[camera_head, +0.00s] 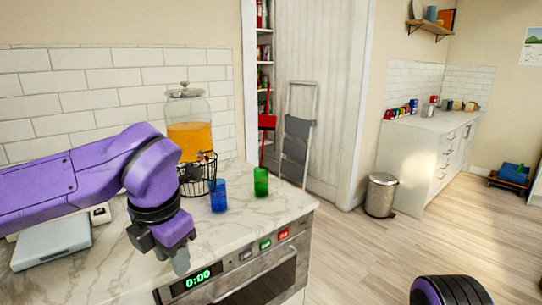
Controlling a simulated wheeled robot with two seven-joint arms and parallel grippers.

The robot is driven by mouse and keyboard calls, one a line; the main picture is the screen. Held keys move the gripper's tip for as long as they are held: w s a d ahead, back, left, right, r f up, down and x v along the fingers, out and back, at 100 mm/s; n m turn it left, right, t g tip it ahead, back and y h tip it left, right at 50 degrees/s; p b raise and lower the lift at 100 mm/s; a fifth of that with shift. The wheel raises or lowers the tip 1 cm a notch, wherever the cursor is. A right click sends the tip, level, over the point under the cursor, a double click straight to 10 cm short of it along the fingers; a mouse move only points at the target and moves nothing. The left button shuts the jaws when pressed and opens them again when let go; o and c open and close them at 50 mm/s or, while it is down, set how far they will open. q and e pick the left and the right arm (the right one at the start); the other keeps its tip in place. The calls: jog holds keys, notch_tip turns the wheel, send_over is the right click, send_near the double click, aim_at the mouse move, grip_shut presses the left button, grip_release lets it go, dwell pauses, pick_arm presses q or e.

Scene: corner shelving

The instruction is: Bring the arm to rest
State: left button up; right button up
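My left arm, purple with black joints, comes in from the left over the marble counter (130,268). Its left gripper (174,252) points down above the counter near the front edge, left of the blue glass (218,197). Nothing shows held in it, but its fingers are seen at an angle that hides the gap between them. Part of my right arm shows at the bottom right edge; its gripper is out of view.
A green glass (261,183), a wire basket (198,176) and a drink dispenser (189,132) stand behind the gripper. A grey scale-like device (52,243) lies at left. An oven (250,280) is below the counter. The floor at right is clear near a bin (380,195).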

pick_arm(q)
jog(key=w+a+f+m+t+y, duration=0.35)
jog(key=w+f, duration=0.35)
jog(key=f, duration=0.3)
jog(key=s+f+m+t, duration=0.15)
jog(key=f+m, duration=0.35)
jog(key=f, duration=0.6)
jog(key=s+f+m+t, duration=0.1)
jog(key=s+f+m, duration=0.3)
jog(key=f, duration=0.7)
jog(key=s+a+f+m+g, duration=0.1)
jog(key=s+a+f+m, duration=0.2)
jog(key=s+f, duration=0.2)
jog(key=s+a+f+m+g, duration=0.2)
jog(key=s+a+f+m, duration=0.1)
jog(key=s, duration=0.8)
jog(key=s+a+f+m+g, duration=0.2)
jog(key=s+a+f+m, duration=0.2)
jog(key=s+f, duration=0.3)
jog(key=shift+s+f+h, duration=0.3)
jog(key=shift+s+h, duration=0.05)
jog(key=shift+s, duration=0.45)
